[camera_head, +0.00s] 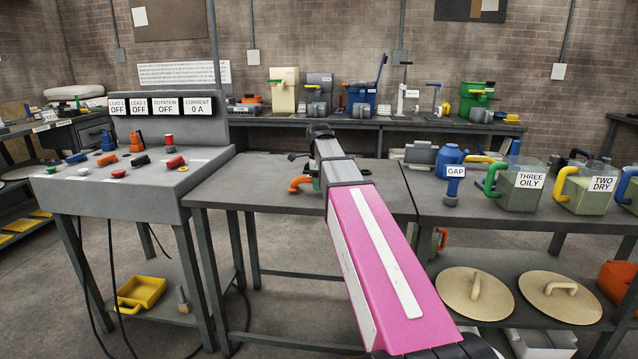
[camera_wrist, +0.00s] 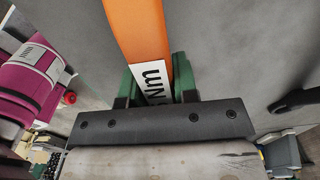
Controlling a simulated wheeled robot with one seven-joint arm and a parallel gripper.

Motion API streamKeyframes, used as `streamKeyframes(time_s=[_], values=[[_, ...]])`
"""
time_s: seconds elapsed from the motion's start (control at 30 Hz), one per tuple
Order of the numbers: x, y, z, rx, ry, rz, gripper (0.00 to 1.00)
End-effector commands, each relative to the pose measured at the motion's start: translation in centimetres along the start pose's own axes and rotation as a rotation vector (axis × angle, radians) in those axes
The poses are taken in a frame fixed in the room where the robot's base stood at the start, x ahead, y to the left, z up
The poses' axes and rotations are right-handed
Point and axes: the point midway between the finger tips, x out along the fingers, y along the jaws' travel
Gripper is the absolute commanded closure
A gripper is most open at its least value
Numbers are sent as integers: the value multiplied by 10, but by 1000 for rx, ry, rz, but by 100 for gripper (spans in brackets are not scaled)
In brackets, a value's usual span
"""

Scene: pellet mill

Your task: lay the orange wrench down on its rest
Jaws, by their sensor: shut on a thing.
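The orange wrench (camera_wrist: 136,28) fills the upper middle of the wrist view, with a white label lettered in black near my jaws. My gripper (camera_wrist: 157,88) has its green fingers on either side of the wrench at that label and is shut on it. In the head view, a curved orange piece (camera_head: 300,184), apparently part of the wrench, shows left of my arm's end, over the grey middle table. My arm hides most of my gripper there. I cannot pick out the wrench's rest in either view.
The middle table (camera_head: 240,185) is largely clear. A grey control console (camera_head: 125,195) stands at its left. Labelled jugs (camera_head: 520,190) and a blue GAP tool (camera_head: 454,185) stand at the right. A magenta device (camera_wrist: 30,85) and a black curved part (camera_wrist: 295,100) flank the wrist view.

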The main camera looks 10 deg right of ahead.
Motion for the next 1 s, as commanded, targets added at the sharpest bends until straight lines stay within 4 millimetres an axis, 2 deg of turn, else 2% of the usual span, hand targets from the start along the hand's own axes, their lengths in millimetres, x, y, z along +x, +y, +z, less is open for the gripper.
streamKeyframes(time_s=[0.67,0.7,0.8,0.97,1.0], values=[[6,0,0,0,0,0,100],[6,0,0,0,0,0,69],[6,0,0,0,0,0,43],[6,0,0,0,0,0,43],[6,0,0,0,0,0,40]])
